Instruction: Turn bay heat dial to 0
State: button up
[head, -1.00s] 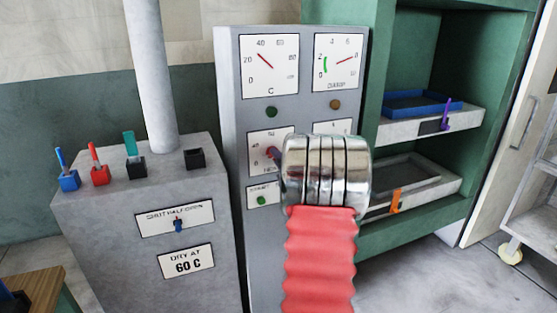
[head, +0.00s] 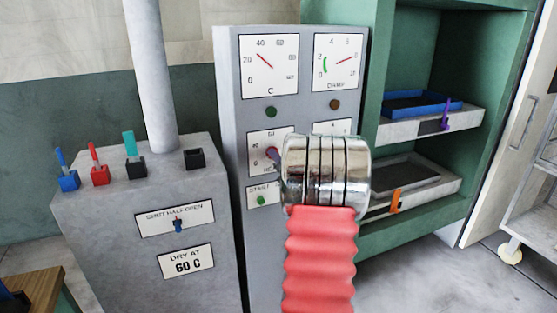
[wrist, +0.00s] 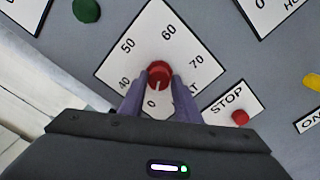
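The heat dial is a red knob (wrist: 159,72) on a white square plate marked 0, 40, 50, 60 and 70 in the wrist view. Its white pointer line faces down toward the 0. In the head view the red dial (head: 272,153) shows in part, left of my chrome wrist, which hides the right of its plate. My gripper (wrist: 160,80) has its two purple fingers on either side of the knob, seemingly touching it. Part of the plate's lower lettering is hidden by the right finger.
A red STOP button (wrist: 240,117) sits right of the dial, with a yellow button (wrist: 312,81) beyond. A green lamp (wrist: 86,10) is at upper left. The grey box (head: 110,240) with small levers stands left of the panel, and green shelves with trays (head: 425,100) stand right.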

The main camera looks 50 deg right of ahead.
jog(key=o, duration=0.4)
jog(key=shift+f, duration=0.25)
jog(key=shift+r, duration=0.15)
jog(key=shift+s, duration=0.15)
jog(key=v, duration=1.3)
jog(key=shift+s+a, duration=0.15)
jog(key=shift+s, duration=0.1)
